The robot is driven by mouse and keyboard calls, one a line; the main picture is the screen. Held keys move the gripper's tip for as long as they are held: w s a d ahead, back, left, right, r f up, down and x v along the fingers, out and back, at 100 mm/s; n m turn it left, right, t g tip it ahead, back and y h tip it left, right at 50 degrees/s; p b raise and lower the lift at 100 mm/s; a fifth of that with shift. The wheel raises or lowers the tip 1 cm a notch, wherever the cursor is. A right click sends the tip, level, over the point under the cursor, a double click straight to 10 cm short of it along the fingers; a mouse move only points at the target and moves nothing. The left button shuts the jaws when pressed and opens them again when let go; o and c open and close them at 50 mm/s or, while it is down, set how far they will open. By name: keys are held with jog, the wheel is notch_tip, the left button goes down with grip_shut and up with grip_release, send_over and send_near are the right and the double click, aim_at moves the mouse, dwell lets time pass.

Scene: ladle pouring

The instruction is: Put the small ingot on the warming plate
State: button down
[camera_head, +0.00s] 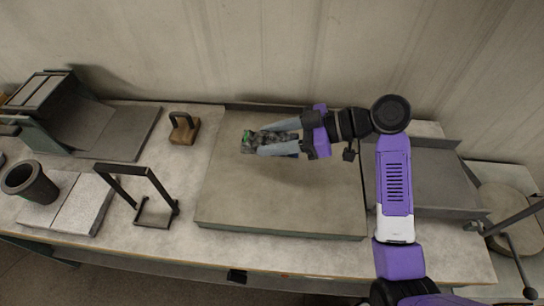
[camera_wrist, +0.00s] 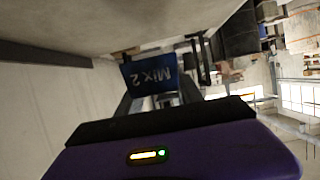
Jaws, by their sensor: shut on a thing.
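My gripper (camera_head: 275,144) is shut on a small mottled grey block with a green patch (camera_head: 247,142), which I take to be the small ingot. It is held at the fingertips, over a wide flat slab (camera_head: 290,205); its height above the slab is hard to tell. Other flat plates are a dark grey one (camera_head: 130,135) at the left and one (camera_head: 425,180) at the right, partly behind my arm. No marking shows which is the warming plate.
A brown block with a dark handle (camera_head: 184,130) stands left of the slab. A black frame stand (camera_head: 142,182) is in front of it. A dark cup (camera_head: 30,182) stands at the far left. A wall rises behind the bench. The slab's front is clear.

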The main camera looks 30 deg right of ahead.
aim_at(272, 166)
jog(key=shift+f, duration=3.85)
jog(key=c, duration=0.8)
grip_release()
jog(key=shift+f, duration=0.1)
jog(key=shift+o, duration=0.2)
jog(key=b+v, duration=0.2)
jog(key=v, duration=1)
